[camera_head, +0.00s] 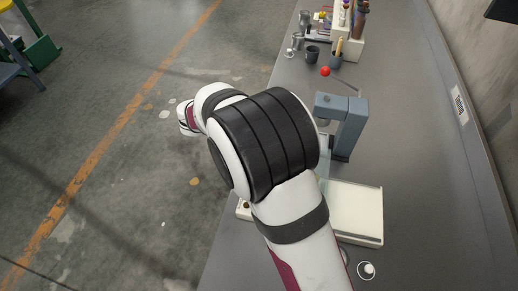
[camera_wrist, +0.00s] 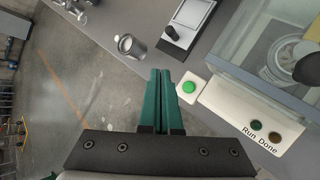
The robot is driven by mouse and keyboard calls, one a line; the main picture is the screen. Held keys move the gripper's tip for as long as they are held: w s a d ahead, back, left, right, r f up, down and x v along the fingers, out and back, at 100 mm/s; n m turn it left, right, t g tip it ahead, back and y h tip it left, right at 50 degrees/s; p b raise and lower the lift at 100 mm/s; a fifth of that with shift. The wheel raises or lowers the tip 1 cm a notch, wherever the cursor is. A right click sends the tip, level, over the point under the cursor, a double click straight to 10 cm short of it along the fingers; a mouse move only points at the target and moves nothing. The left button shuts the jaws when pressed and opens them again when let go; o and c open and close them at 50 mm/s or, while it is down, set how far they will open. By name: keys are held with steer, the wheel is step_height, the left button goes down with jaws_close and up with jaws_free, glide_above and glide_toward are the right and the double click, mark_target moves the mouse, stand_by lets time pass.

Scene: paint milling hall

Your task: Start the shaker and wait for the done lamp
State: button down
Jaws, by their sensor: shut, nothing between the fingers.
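The shaker has a white front panel (camera_wrist: 232,112) and a clear-walled box (camera_wrist: 262,88) behind it in the wrist view. A green button (camera_wrist: 189,87) sits on a white block at the panel's end. Two small round lamps, the dark green Run lamp (camera_wrist: 256,125) and the brownish Done lamp (camera_wrist: 275,135), both look unlit. My gripper (camera_wrist: 158,74) has green fingers pressed together, empty, with tips just left of the button and apart from it in the picture. In the head view my arm hides the gripper and part of the shaker's white body (camera_head: 357,213).
A metal cup (camera_wrist: 130,46) and a device with a black knob (camera_wrist: 171,33) stand near the button. In the head view a grey press (camera_head: 351,125) with a red-knobbed lever stands behind the shaker. Cups and a tool holder (camera_head: 346,47) are farther back. A white knobbed disc (camera_head: 367,270) lies in front.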

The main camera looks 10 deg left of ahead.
steer(key=shift+f, duration=4.35)
steer(key=shift+f, duration=0.1)
steer(key=shift+f, duration=0.3)
